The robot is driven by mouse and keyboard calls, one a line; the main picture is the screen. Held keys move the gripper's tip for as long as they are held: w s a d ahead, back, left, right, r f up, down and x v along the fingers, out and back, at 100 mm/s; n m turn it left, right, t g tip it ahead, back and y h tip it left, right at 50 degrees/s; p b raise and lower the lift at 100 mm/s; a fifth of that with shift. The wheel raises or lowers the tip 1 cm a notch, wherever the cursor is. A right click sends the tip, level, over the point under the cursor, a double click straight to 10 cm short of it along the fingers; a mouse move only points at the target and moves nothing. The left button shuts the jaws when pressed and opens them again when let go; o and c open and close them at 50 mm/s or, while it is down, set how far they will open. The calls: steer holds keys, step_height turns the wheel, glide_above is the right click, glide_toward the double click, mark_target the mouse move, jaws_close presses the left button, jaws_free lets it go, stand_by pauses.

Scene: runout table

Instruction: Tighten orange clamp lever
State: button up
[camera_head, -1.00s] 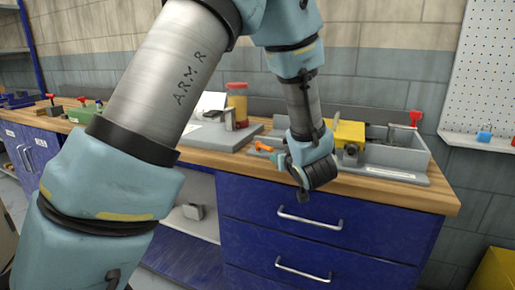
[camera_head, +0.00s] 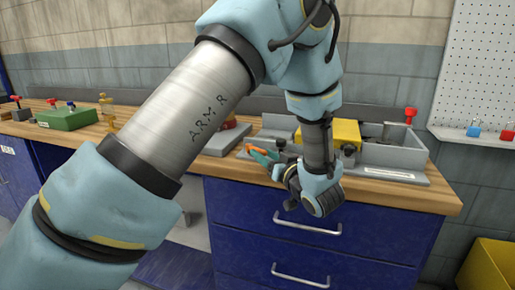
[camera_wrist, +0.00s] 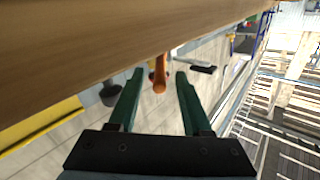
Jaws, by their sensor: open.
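The orange clamp lever (camera_head: 259,151) sticks out at the bench's front edge, left of the grey fixture (camera_head: 393,155) with the yellow block (camera_head: 343,132). My gripper (camera_head: 264,159) is at the lever, its teal fingers pointing left, low by the edge. In the wrist view my gripper (camera_wrist: 160,76) is open, and the orange lever (camera_wrist: 160,74) shows between the two green fingertips with a gap on each side. I cannot tell whether either finger touches it. The lever's pivot is not clear in either view.
The wooden bench top (camera_head: 440,196) runs close above the fingers in the wrist view. Blue drawers (camera_head: 380,225) with metal handles stand below. A green block with a red knob (camera_head: 68,117) is at the far left. A yellow bin (camera_head: 487,265) stands on the floor at right.

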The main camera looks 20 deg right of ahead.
mark_target(251, 145)
steer(key=shift+w+a, duration=0.2)
steer(key=shift+w, duration=1.6)
jaws_close()
